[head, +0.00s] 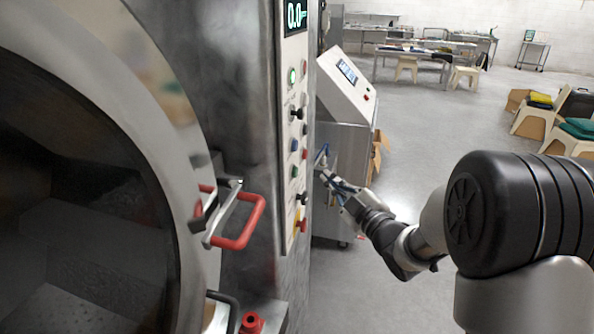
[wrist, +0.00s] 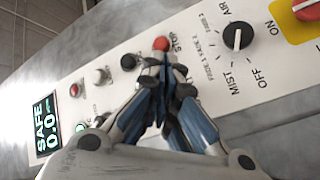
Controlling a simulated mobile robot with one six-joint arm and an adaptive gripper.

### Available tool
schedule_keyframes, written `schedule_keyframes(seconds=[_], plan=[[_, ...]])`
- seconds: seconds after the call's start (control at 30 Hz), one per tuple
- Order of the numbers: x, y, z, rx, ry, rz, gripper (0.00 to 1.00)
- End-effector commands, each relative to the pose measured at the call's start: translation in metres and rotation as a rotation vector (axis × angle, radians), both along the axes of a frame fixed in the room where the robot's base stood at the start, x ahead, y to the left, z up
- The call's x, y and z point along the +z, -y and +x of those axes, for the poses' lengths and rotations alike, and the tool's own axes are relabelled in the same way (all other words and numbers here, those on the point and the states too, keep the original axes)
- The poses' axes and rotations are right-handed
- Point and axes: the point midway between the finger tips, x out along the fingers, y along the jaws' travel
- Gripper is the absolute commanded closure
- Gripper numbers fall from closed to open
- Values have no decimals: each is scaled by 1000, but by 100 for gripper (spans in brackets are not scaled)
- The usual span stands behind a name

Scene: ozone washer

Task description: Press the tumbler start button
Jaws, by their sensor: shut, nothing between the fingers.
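The control panel (head: 288,120) is a pale upright strip on the steel washer, with a column of buttons and knobs. It shows slanted in the wrist view (wrist: 205,62). There, a red button (wrist: 161,44) sits beside the word STOP, with a black button (wrist: 128,61), a grey one (wrist: 99,75) and a smaller red one (wrist: 74,90) to its left. My gripper (wrist: 163,66) is shut and empty, its tips just below the red button in the picture; contact cannot be told. In the head view my gripper (head: 327,178) is right of the panel. I cannot read which button is tumbler start; my fingers hide some panel.
A mist/air knob (wrist: 238,36) and a red emergency button (wrist: 306,10) on yellow lie to the right in the wrist view. The display (wrist: 46,122) reads SAFE 0.0. A second console (head: 345,90) stands behind.

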Motion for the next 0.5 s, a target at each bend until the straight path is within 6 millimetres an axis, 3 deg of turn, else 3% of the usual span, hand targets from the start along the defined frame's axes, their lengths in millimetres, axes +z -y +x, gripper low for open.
schedule_keyframes(seconds=[0.2, 0.5], plan=[[-1, -30, 5, 2, 2, 0, 100], [-1, -45, 9, -1, -1, 0, 100]])
